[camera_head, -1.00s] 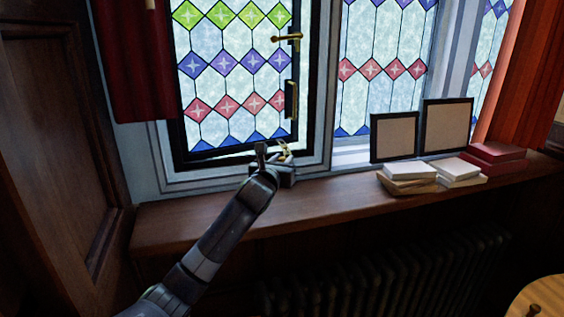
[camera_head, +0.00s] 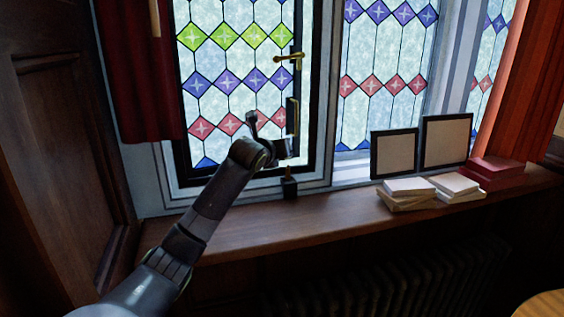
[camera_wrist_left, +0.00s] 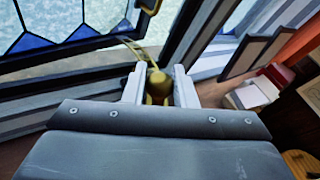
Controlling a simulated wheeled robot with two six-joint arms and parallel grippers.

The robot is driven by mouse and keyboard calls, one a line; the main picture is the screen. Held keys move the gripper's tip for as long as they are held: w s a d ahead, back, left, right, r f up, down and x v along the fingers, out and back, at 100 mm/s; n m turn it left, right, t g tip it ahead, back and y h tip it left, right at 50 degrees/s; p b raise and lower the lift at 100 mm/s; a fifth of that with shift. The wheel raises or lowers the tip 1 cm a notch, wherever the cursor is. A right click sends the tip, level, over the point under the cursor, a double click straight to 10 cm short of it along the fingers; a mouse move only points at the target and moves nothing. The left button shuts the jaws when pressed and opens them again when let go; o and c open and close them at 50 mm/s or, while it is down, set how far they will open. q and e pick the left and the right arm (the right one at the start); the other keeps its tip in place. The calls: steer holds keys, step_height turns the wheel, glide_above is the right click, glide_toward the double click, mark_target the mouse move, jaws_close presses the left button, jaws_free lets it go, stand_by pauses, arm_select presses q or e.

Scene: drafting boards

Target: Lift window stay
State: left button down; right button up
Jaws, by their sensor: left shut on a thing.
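The brass window stay (camera_wrist_left: 158,82) shows in the left wrist view between the two pale fingers of my left gripper (camera_wrist_left: 159,88). The fingers are shut on it. A thin brass strip (camera_wrist_left: 138,50) runs from there up toward the window frame. In the head view my left gripper (camera_head: 283,148) is raised above the sill, in front of the lower right part of the leaded casement window (camera_head: 225,85). The stay is mostly hidden there by the gripper. A small dark block with a peg (camera_head: 290,188) stands on the sill below the gripper. My right gripper is not in view.
A brass handle (camera_head: 288,58) is on the casement's right edge. Two framed panels (camera_head: 445,143) and stacked books (camera_head: 408,188) stand on the wooden sill (camera_head: 325,215) to the right. A red curtain (camera_head: 140,75) hangs at the left. A radiator (camera_head: 400,275) is below.

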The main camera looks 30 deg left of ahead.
arm_select(q)
steer(key=shift+w+a+r, duration=0.1)
steer(key=shift+a+r, duration=0.1)
steer(key=shift+r, duration=0.15)
steer(key=c, duration=1.3)
jaws_free()
